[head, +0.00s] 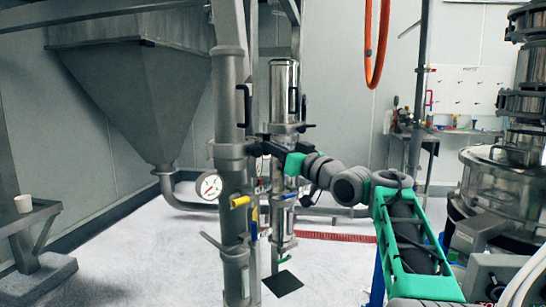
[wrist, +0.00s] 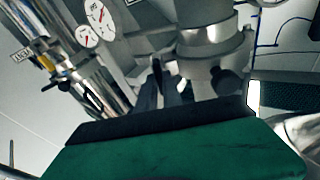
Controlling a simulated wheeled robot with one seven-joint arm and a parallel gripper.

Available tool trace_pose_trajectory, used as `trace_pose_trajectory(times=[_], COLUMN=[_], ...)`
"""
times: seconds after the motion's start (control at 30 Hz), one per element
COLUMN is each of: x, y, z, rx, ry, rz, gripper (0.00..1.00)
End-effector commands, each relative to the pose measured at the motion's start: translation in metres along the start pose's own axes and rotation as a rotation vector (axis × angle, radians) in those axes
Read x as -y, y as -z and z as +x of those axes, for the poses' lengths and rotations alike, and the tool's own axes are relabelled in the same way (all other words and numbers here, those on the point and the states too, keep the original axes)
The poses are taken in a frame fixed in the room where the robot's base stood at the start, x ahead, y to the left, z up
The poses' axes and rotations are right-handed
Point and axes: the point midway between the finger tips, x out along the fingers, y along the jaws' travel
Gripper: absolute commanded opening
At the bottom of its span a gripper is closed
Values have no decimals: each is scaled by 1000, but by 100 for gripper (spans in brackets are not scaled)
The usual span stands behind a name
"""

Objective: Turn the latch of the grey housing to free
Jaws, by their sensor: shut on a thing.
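The grey housing (wrist: 208,52) is a round metal body with a wider collar, at upper middle right in the wrist view. In the head view a grey collar (head: 284,128) sits under a shiny upright cylinder. A dark knob (wrist: 230,82) sticks out at its lower right in the wrist view. My gripper (head: 262,147) reaches in from the right, just below the collar. Its dark fingers (wrist: 164,88) are close together beside the housing, shut on a small dark part that looks like the latch. The fingers hide most of that part, so its angle is unclear.
A thick grey pipe (head: 229,100) stands close left of my gripper, with a pressure gauge (head: 209,186) and a yellow-handled valve (head: 240,201). A hopper (head: 135,85) hangs at left. Steel vessels (head: 500,180) stand at right. Open floor (head: 130,265) lies at left front.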

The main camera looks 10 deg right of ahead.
Motion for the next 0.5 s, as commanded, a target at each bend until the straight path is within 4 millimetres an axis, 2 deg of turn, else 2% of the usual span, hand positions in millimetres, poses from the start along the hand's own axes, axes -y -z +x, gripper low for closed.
trace_pose_trajectory(times=[0.2, 0.5], x=[-1, 0], y=[-1, 1], z=[0, 0], rx=[0, 0], ry=[14, 20], rz=[-81, -115], gripper=[0, 0])
